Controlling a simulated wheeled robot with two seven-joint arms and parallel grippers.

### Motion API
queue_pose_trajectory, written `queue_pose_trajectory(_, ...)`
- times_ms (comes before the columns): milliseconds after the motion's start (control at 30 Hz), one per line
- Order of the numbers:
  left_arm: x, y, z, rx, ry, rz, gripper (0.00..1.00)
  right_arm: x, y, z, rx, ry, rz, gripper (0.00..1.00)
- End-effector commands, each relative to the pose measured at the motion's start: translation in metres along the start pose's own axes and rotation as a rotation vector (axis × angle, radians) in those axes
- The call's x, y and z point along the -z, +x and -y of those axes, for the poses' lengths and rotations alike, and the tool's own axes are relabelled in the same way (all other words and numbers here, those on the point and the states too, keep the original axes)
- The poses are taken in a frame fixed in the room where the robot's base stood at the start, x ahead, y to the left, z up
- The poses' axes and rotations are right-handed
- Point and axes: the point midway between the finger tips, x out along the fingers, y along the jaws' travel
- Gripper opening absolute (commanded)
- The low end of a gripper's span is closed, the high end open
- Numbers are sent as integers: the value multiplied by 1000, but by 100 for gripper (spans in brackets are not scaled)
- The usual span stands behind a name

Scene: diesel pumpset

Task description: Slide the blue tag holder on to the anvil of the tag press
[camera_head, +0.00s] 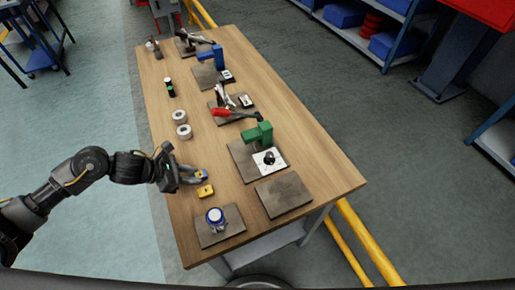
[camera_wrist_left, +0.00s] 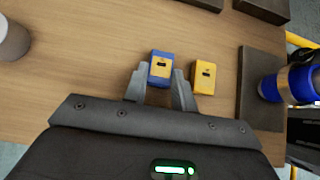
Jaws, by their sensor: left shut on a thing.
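The blue tag holder (camera_head: 201,174) has a yellow face with a small dark mark, and it also shows in the left wrist view (camera_wrist_left: 161,54). My left gripper (camera_head: 195,177) is shut on it, with a finger on each side (camera_wrist_left: 160,83). The holder is over the wooden table's left part; its height above the top is hard to judge. Several bench devices stand on grey plates, among them a green press (camera_head: 262,133) and a blue press (camera_head: 212,57). I cannot tell which is the tag press or see its anvil clearly. My right gripper is not in view.
A yellow tag holder (camera_head: 205,191) lies close beside the held one. Two white rolls (camera_head: 184,131) and a red-handled clamp (camera_head: 222,112) are farther back. A bare plate (camera_head: 284,195) lies near right.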

Motion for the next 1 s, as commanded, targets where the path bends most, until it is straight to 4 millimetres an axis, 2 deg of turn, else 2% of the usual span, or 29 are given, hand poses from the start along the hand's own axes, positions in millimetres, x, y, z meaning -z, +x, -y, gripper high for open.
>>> queue_pose_trajectory(433,-3,-3,0,0,0,0,14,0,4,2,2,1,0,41)
queue_pose_trajectory(567,-11,-9,-2,-5,-3,4,14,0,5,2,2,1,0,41)
queue_pose_trajectory(667,-29,-24,-4,-14,-13,9,14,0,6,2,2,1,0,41)
queue_pose_trajectory(900,-86,-86,0,-72,-68,9,14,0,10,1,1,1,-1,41)
queue_pose_trajectory(1000,-97,-105,4,-99,-92,4,14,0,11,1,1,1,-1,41)
